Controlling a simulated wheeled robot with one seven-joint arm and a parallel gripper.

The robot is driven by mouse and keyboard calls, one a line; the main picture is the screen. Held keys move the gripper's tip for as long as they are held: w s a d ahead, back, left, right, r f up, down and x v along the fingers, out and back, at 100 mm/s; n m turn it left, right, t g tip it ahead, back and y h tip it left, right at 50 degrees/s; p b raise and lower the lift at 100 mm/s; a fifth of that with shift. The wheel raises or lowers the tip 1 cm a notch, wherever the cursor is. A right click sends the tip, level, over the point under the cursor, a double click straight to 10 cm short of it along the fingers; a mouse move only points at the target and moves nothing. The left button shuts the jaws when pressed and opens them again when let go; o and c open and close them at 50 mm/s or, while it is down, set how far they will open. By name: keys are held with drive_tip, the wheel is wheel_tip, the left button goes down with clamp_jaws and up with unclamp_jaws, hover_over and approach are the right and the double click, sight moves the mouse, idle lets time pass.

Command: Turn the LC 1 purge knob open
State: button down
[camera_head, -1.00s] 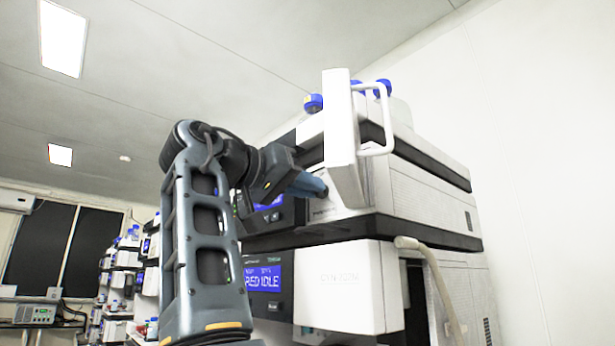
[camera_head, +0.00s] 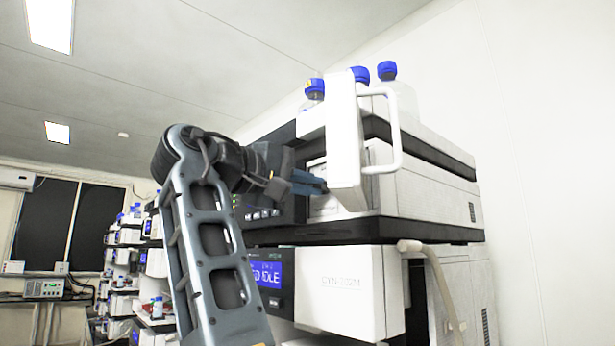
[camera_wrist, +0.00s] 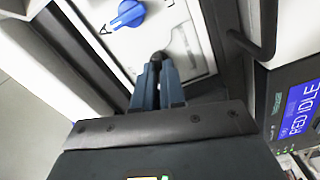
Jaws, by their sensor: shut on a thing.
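A small dark knob (camera_wrist: 158,57) sits on the white front panel of the upper module, between my fingertips in the wrist view. My gripper (camera_wrist: 158,76) is shut on it. A blue pointer knob (camera_wrist: 128,14) with a letter "A" beside it is on the same panel, just beyond my fingers and apart from them. In the head view my gripper (camera_head: 312,184) reaches into the upper module behind an open white door (camera_head: 343,135). Both knobs are hidden there. I cannot read any label naming the purge knob.
The white door handle (camera_head: 394,130) sticks out close to the right of my gripper. Blue-capped bottles (camera_head: 388,72) stand on top of the stack. A lower module has a blue "IDLE" display (camera_head: 267,274) and a pale hose (camera_head: 435,275). More instruments stand at the back left.

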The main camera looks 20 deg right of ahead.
drive_tip(key=shift+n, duration=0.8)
drive_tip(key=c, duration=1.2)
unclamp_jaws()
drive_tip(key=b+v, duration=0.1)
drive_tip(key=v, duration=0.7)
drive_tip(key=shift+b, duration=0.3)
